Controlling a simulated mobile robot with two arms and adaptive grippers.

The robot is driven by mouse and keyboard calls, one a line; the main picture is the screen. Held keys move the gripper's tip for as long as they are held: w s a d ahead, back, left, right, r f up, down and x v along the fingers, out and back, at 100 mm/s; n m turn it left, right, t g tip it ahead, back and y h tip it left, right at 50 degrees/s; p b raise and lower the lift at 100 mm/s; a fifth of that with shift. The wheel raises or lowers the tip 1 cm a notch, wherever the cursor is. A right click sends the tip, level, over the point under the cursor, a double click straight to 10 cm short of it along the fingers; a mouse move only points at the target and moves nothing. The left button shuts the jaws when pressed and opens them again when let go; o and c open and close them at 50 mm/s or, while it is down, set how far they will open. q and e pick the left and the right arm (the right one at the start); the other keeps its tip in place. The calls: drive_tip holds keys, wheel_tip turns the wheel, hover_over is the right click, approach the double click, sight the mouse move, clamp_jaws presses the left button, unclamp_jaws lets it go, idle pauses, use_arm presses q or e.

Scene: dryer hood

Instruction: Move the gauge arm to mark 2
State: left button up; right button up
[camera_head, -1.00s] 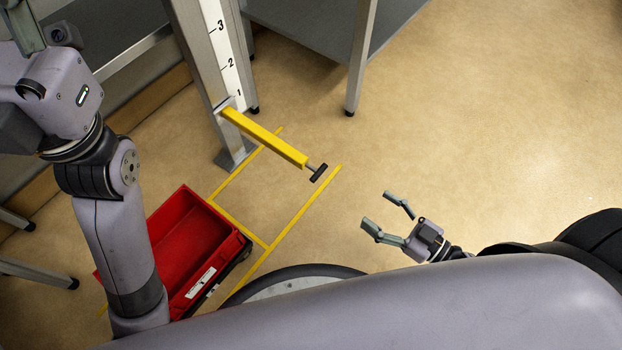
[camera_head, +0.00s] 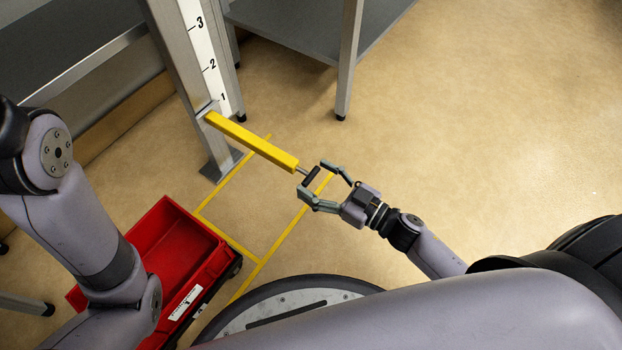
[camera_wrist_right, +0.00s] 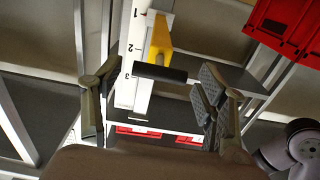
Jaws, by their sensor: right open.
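The yellow gauge arm (camera_head: 250,140) sticks out from a metal post, its base level with about mark 1 on the white scale (camera_head: 211,66). Mark 2 (camera_head: 212,66) is printed above it. A short black T-handle (camera_head: 311,178) sits at the arm's free end. My right gripper (camera_head: 314,177) is open, with its fingertips on either side of the handle. In the right wrist view, the black handle (camera_wrist_right: 160,73) lies between the open fingers (camera_wrist_right: 158,80), with gaps at both ends. The left gripper is out of view; only my left arm shows.
A metal table leg (camera_head: 347,70) stands behind the gauge arm. The floor to the right is clear.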

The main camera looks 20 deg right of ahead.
drive_tip(key=shift+x, duration=1.05)
clamp_jaws()
